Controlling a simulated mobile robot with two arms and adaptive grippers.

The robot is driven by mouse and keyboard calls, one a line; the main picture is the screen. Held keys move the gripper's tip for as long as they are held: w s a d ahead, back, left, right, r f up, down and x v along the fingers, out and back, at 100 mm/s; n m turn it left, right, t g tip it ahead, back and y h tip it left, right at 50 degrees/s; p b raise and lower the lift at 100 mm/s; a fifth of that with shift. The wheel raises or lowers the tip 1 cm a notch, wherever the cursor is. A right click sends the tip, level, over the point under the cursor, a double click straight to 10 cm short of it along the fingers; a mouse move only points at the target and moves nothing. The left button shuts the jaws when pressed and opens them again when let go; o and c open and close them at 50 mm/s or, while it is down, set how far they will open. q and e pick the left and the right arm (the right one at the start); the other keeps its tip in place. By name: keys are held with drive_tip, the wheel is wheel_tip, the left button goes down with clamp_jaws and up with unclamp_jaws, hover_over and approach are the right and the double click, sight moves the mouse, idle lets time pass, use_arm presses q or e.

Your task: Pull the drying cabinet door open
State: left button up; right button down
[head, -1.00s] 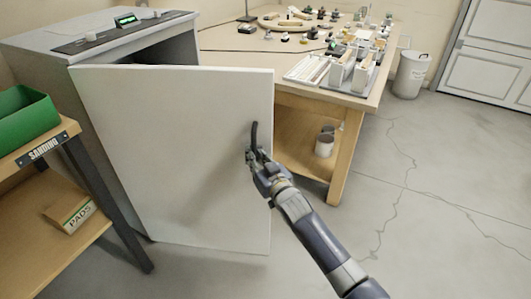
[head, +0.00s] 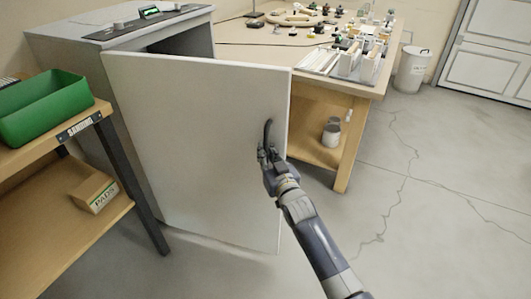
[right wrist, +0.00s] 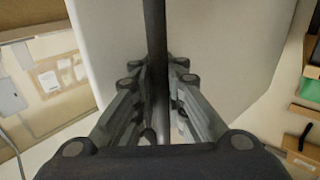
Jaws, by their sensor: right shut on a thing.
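The drying cabinet (head: 125,50) stands at the back left, grey, with a dark control strip and a small green display on top. Its white door (head: 195,140) stands partly open, swung out toward me, and a dark gap shows behind its top edge. The black bar handle (head: 268,133) is near the door's right edge. My right gripper (head: 267,155) is shut on the handle's lower part. In the right wrist view the dark handle (right wrist: 155,45) runs between the two fingers (right wrist: 156,100), with the white door behind it. My left gripper is not in view.
A wooden shelf unit with a green bin (head: 45,108) and a PADS box (head: 95,193) stands at the left, close to the door. A workbench (head: 345,85) with many small items is behind the door. The floor (head: 420,210) at the right is clear.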

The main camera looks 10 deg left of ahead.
drive_tip(key=shift+w+d+f, duration=0.15)
drive_tip(key=shift+w+d, duration=0.05)
drive_tip(key=shift+d, duration=0.2)
drive_tip(key=c, duration=1.8)
unclamp_jaws()
drive_tip(key=shift+d, duration=0.1)
drive_tip(key=shift+o, duration=1)
drive_tip(key=shift+d, duration=0.2)
drive_tip(key=shift+s+a, duration=0.15)
drive_tip(key=shift+a, duration=0.15)
drive_tip(key=shift+s, duration=0.15)
drive_tip(key=v, duration=1.1)
drive_tip(key=shift+s+d, duration=0.25)
drive_tip(key=shift+d, duration=0.1)
